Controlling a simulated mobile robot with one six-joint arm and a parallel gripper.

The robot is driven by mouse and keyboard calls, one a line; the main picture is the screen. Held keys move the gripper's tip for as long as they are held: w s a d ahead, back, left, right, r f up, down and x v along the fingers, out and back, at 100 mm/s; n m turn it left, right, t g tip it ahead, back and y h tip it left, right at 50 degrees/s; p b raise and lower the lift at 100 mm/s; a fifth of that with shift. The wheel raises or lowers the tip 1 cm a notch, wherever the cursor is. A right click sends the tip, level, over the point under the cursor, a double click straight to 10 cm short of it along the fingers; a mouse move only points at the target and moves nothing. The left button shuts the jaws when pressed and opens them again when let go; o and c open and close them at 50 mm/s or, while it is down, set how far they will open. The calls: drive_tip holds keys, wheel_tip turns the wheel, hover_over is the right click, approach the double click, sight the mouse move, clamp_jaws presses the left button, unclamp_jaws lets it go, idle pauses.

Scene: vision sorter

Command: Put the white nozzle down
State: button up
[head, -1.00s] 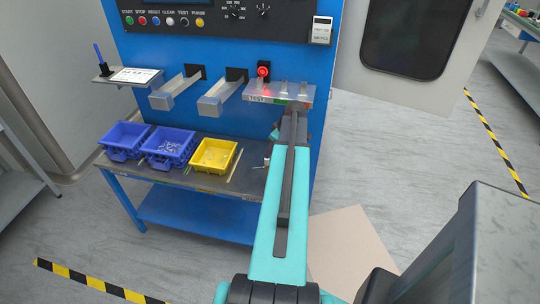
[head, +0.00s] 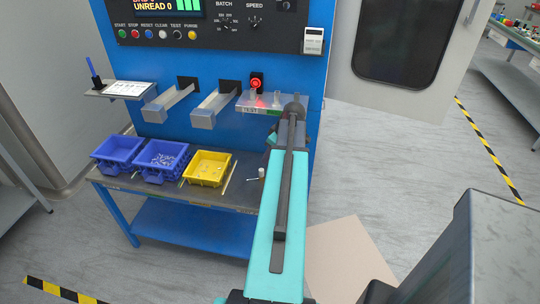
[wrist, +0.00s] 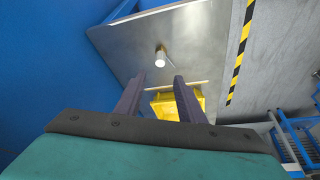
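The white nozzle (head: 262,172) stands on the dark bench top (head: 243,196), right of the yellow bin (head: 207,168). In the wrist view the nozzle (wrist: 160,57) is a small pale cylinder on the grey bench surface, just beyond the fingertips and apart from them. My gripper (wrist: 158,79) is open, with its two dark fingers spread and nothing held between them. In the head view my arm hides the fingers.
Two blue bins (head: 118,150) (head: 162,160) stand left of the yellow bin. A thin stick (head: 228,180) lies between yellow bin and nozzle. Above the bench, a clear-topped test shelf (head: 262,103) and two metal chutes (head: 168,104) (head: 213,108) jut from the blue panel.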

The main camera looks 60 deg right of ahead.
drive_tip(key=w+a+f+g+y, duration=0.1)
drive_tip(key=w+a+f, duration=0.3)
drive_tip(key=w+a, duration=0.55)
drive_tip(key=w+a+f+g, duration=0.1)
drive_tip(key=w+a+f, duration=0.4)
drive_tip(key=a, duration=0.7)
drive_tip(key=w+a+f+g, duration=0.1)
drive_tip(key=w+a+f, duration=0.2)
drive_tip(key=a, duration=1.1)
drive_tip(key=w+a+f+g, duration=0.1)
drive_tip(key=w+a+f, duration=0.15)
drive_tip(key=a, duration=1.05)
drive_tip(key=s+a+f+n+g, duration=0.1)
drive_tip(key=s+a+f+g, duration=0.1)
drive_tip(key=s+a+f, duration=0.7)
drive_tip(key=s+a+f+g, duration=0.1)
drive_tip(key=s+f+g, duration=0.1)
drive_tip(key=s+f, duration=0.4)
drive_tip(key=s+a+f+g, duration=0.1)
drive_tip(key=s+f, duration=0.4)
drive_tip(key=s, duration=0.8)
drive_tip(key=shift+a+f+g+h, duration=0.15)
drive_tip(key=shift+f+g+h, duration=0.2)
drive_tip(key=shift+g, duration=0.35)
